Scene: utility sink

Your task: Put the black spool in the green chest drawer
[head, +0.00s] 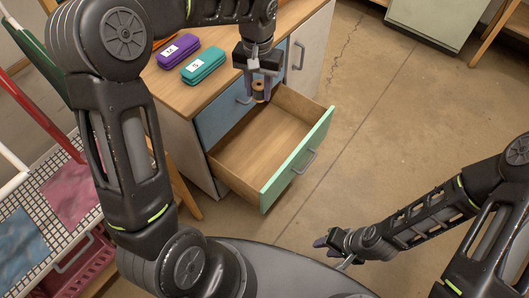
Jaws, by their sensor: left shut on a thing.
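My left gripper (258,94) is shut on a small spool (259,87), which shows tan ends and a dark middle between the fingers. It holds the spool above the open drawer (236,180), near the drawer's back right part. The drawer has a pale green front (297,160) with a grey handle and a bare wooden inside that looks empty. It is pulled out of a wood-topped chest (215,90). My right gripper (331,250) is low at the lower middle, away from the chest, and its finger opening is unclear.
A purple case (178,50) and a teal case (204,66) lie on the chest top. A blue drawer front (222,118) sits behind the open drawer. At left a white wire rack (60,225) holds pink and blue cloths. The floor right of the drawer is clear.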

